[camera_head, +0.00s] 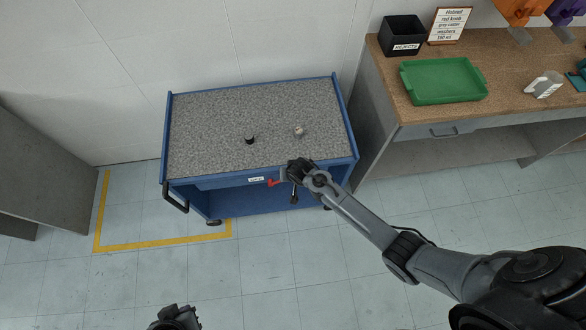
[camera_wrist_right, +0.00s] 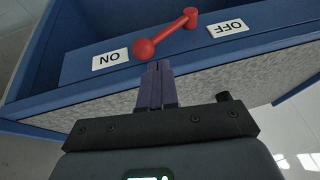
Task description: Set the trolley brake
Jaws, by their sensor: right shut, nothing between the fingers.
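The blue trolley (camera_head: 345,130) has a grey speckled top and stands in the middle of the head view. A red brake lever (camera_head: 271,183) is on its front edge.
A small black item (camera_head: 249,141) and a small pale item (camera_head: 298,131) sit on the trolley top. A black handle (camera_head: 176,198) sticks out at its left. Yellow floor tape (camera_head: 150,245) runs around its left side. A workbench (camera_head: 440,110) with a green tray (camera_head: 445,80) stands to the right.

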